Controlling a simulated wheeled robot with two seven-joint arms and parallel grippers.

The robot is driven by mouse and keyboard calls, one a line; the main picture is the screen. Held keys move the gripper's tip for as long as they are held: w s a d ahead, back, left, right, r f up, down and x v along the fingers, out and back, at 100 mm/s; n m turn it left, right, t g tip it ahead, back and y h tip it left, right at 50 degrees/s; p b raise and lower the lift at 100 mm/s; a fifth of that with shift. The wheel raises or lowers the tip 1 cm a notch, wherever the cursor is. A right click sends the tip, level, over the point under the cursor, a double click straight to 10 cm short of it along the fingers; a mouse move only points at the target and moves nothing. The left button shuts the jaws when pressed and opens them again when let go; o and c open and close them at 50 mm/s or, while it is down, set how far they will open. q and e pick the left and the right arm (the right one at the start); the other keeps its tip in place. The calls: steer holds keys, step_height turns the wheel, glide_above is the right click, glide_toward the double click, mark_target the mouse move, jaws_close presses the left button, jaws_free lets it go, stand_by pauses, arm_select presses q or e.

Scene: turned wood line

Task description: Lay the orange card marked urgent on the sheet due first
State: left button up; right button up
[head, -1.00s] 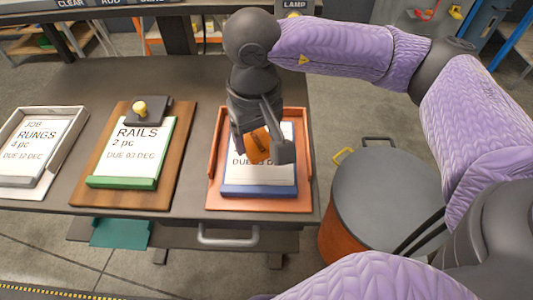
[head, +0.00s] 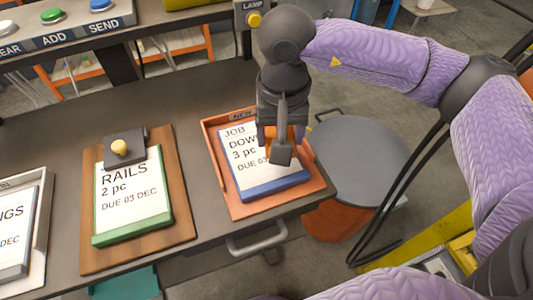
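My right gripper (head: 281,152) hangs over the right part of the sheet in the orange-red tray (head: 219,168). An orange piece, which looks like the card (head: 291,134), shows between its fingers; its marking cannot be read. The sheet under it (head: 243,180), with a blue bottom edge, reads "JOB DOW…, 3 pc, DUE 03", the rest hidden by the gripper. The RAILS sheet (head: 130,190), with a green bottom edge, reads "2 pc, DUE 03 DEC" and lies on a wooden board (head: 178,215). The RUNGS sheet (head: 12,228) is cut off at the left. My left gripper is out of view.
A button panel (head: 75,28) marked ADD and SEND and a lamp box (head: 252,14) stand at the back. A round grey-topped drum (head: 360,155) stands right of the table.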

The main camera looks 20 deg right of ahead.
mark_target(260, 157)
steer(key=m, duration=0.1)
steer(key=r+m, duration=0.1)
steer(key=m, duration=0.1)
steer(key=shift+w+a+p, duration=0.1)
steer(key=shift+w+p, duration=0.25)
steer(key=m, duration=0.1)
steer(key=a+r+m+p, duration=0.1)
steer(key=m, duration=0.1)
steer(key=shift+w+r, duration=0.15)
steer(key=shift+w, duration=0.2)
steer(key=m, duration=0.3)
steer(key=r+m+p, duration=0.1)
steer(key=shift+w+a+r, duration=0.1)
steer(key=shift+w+a, duration=0.25)
steer(key=f+m, duration=0.1)
steer(key=f, duration=0.2)
steer(key=f+m, duration=0.2)
steer(key=f, duration=0.1)
steer(key=f+m, duration=0.1)
steer(key=f, duration=0.2)
steer(key=shift+w+a+f, duration=0.15)
steer(key=shift+w+a, duration=0.15)
steer(key=shift+a, duration=0.1)
steer(key=shift+f, duration=0.1)
steer(key=o, duration=1.1)
steer(key=shift+o, duration=0.2)
